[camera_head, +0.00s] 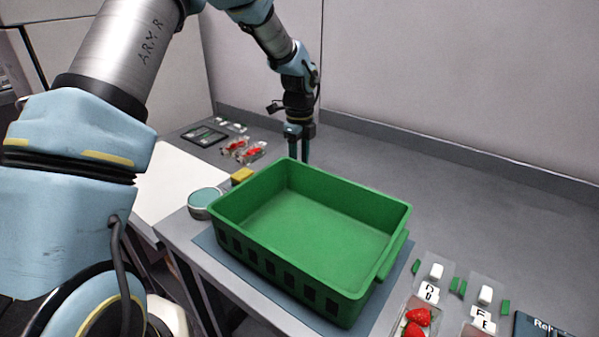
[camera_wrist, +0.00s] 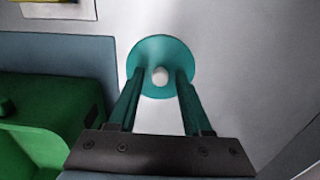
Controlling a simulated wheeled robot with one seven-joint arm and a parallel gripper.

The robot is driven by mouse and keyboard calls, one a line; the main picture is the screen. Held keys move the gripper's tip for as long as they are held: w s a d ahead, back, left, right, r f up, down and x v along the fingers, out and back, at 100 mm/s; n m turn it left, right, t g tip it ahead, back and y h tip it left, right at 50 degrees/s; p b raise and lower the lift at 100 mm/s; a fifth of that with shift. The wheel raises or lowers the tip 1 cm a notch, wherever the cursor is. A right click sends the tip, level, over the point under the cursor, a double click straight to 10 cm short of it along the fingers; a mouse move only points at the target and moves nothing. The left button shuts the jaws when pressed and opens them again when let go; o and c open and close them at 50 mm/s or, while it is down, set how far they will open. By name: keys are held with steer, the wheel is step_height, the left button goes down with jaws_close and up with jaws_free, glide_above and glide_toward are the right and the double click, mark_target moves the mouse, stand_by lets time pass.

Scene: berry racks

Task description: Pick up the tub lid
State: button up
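The tub lid (camera_wrist: 160,48) is a round teal disc with a pale round knob (camera_wrist: 160,76) at its middle, lying on the grey table in the wrist view. In the head view I cannot make it out; the crate and my gripper likely hide it. My gripper (camera_wrist: 160,84) points down with its two fingers apart, one on each side of the knob. Clear gaps show between knob and fingers; the height above the lid is hard to tell. In the head view my gripper (camera_head: 298,150) is just behind the crate. A round tub (camera_head: 204,203) with a teal top stands left of the crate.
The green crate (camera_head: 395,222) is empty and sits on a blue-grey mat (camera_head: 205,240); its wall (camera_wrist: 45,95) is close on the left in the wrist view. A yellow block (camera_head: 242,176) and packs of strawberries (camera_head: 243,151) lie behind left. The table right of my gripper is clear.

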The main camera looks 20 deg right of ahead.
jaws_close()
steer(key=shift+r, duration=0.1)
stand_by(0.4)
